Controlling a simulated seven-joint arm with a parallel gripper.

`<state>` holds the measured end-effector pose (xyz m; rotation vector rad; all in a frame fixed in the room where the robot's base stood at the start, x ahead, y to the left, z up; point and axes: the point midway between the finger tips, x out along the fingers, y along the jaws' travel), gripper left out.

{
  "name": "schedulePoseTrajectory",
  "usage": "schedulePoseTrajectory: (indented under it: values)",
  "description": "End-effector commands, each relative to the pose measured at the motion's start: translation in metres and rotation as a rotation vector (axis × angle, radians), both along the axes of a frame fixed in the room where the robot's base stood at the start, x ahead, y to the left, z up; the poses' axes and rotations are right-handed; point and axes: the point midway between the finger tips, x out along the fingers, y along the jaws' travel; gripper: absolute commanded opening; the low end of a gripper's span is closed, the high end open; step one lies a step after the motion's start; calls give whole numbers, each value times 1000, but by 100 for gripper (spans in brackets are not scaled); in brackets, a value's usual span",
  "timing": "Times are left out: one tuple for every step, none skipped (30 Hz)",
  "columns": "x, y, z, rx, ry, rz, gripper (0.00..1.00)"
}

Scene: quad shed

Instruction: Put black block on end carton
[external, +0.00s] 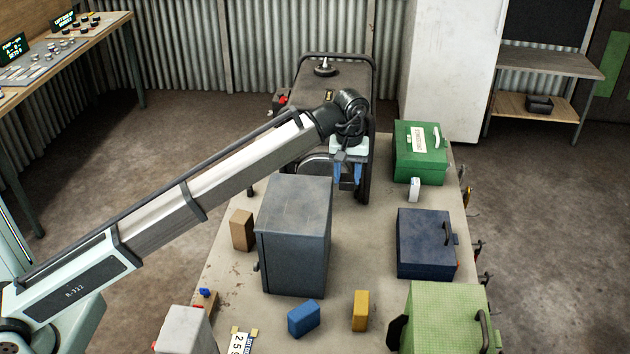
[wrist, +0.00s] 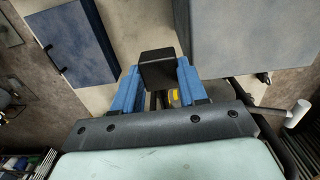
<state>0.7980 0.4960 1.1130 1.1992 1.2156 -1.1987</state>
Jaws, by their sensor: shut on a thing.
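My gripper (external: 347,180) hangs above the far part of the table, just behind and right of the grey cabinet. Its blue fingers point down. In the wrist view my gripper (wrist: 157,80) is shut on the black block (wrist: 157,68), whose dark face shows between the fingertips. In the external view I cannot make out the block. A small brown box (external: 242,230) stands left of the grey cabinet, a blue one (external: 303,318) in front of it and a yellow one (external: 360,310) to the right. I cannot tell which is the end carton.
The tall grey cabinet (external: 294,238) is the nearest obstacle; it also shows in the wrist view (wrist: 240,35). A dark blue case (external: 425,243), a green box (external: 420,160) and a light green case (external: 445,310) line the right side. Bare tabletop (external: 365,250) lies between.

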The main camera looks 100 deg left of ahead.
Motion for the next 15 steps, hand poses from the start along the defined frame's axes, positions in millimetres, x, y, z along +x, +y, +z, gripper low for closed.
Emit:
schedulePoseTrajectory:
  values:
    - [-15,10,11,1,-2,14,5]
    - [-23,15,17,1,-2,21,5]
    - [-38,19,14,0,0,38,5]
    - [-49,22,13,0,0,51,5]
    - [-58,25,13,0,0,64,5]
    - [-71,29,12,0,0,81,5]
    - [-80,32,12,0,0,94,5]
    - [-89,36,12,0,0,108,5]
    - [-101,39,12,0,-1,124,5]
    - [-110,42,12,0,-1,136,5]
    - [-119,44,11,0,-1,148,5]
    - [-131,47,11,0,0,164,5]
    - [-140,49,11,0,0,176,5]
    - [-149,52,10,0,0,188,5]
    - [-160,54,10,0,0,204,5]
